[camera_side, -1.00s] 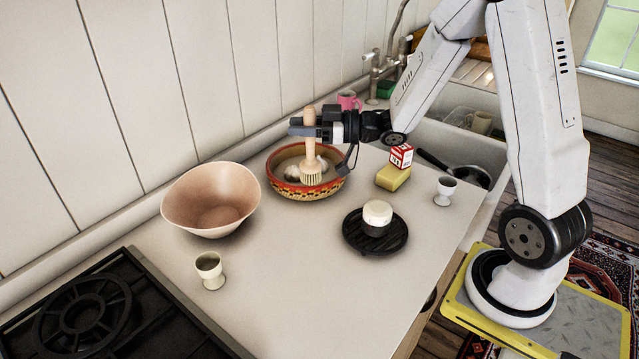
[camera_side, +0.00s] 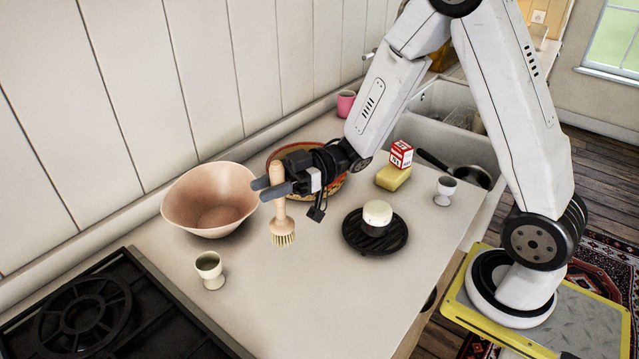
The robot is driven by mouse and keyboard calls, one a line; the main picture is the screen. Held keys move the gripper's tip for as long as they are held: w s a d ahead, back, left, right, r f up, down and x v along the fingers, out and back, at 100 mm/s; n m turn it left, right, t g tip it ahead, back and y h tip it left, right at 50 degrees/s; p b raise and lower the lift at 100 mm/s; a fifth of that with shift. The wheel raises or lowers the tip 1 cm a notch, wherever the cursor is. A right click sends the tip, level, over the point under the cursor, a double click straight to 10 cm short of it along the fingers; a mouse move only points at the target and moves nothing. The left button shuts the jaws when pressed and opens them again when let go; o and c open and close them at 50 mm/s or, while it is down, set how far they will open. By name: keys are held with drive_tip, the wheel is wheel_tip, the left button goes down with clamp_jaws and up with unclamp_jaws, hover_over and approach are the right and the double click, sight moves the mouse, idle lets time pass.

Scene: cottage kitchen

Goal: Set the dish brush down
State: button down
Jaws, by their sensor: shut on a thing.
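The dish brush (camera_side: 282,223) has a pale wooden handle and light bristles. It hangs nearly upright with the bristles down, in front of the patterned bowl and to the right of the pink bowl. My gripper (camera_side: 273,188) is shut on its handle, with the handle's top showing above the fingers. Whether the bristles touch the counter (camera_side: 290,300) is hard to tell from this view.
The pink bowl (camera_side: 212,200) stands close to the left of my fingers. An egg cup (camera_side: 210,270) is at front left, a black round rack (camera_side: 355,238) with a white-topped item (camera_side: 377,214) at right. The patterned bowl (camera_side: 325,191) is partly hidden behind my gripper. The front middle counter is clear.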

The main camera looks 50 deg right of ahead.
sight(285, 213)
drive_tip(key=shift+f, duration=1.85)
drive_tip(key=shift+f, duration=1.8)
drive_tip(key=shift+c, duration=2.1)
unclamp_jaws()
drive_tip(key=shift+d, duration=0.1)
drive_tip(key=v, duration=0.7)
drive_tip(key=shift+d, duration=0.15)
drive_tip(key=shift+w, duration=0.1)
